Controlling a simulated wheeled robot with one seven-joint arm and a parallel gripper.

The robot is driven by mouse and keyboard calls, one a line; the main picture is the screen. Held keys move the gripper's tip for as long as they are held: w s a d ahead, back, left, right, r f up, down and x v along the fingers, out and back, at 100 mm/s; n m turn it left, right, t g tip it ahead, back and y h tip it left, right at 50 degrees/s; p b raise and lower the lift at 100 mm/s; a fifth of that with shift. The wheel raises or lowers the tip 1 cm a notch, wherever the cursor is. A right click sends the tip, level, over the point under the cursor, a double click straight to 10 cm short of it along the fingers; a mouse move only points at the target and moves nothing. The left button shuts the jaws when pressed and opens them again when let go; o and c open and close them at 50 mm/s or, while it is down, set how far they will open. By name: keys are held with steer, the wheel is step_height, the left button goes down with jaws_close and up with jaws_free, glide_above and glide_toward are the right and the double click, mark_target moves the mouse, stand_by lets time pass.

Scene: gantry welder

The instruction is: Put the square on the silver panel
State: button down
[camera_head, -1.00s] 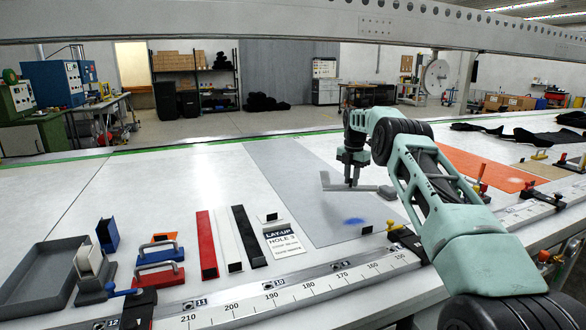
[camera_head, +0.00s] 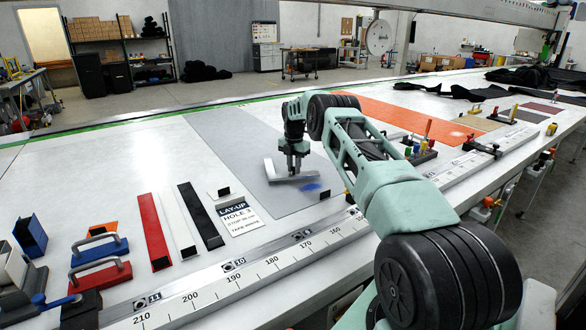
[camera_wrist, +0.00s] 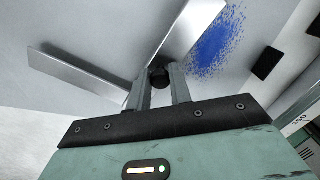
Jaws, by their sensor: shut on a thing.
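The square, an L-shaped bare-metal piece (camera_head: 271,170), is in my gripper (camera_head: 294,168), over the silver panel (camera_head: 228,140), a flat grey sheet on the long table. In the wrist view my gripper (camera_wrist: 158,90) has its two fingers closed on the square near its corner. One leg of the square (camera_wrist: 75,72) runs to the left and the other (camera_wrist: 188,35) runs to the upper right. I cannot tell whether the square touches the panel or hangs just above it. A blue speckled patch (camera_head: 311,187) marks the panel just right of the square.
A lay-up card (camera_head: 238,215) and black, white and red bars (camera_head: 152,230) lie left of the panel. Red and blue handled blocks (camera_head: 98,262) stand further left. A scale rail (camera_head: 225,284) runs along the near edge. An orange sheet (camera_head: 400,115) lies beyond my arm.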

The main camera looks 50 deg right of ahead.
steer(key=shift+f, duration=0.8)
steer(key=shift+f, duration=0.1)
steer(key=c, duration=1.3)
jaws_free()
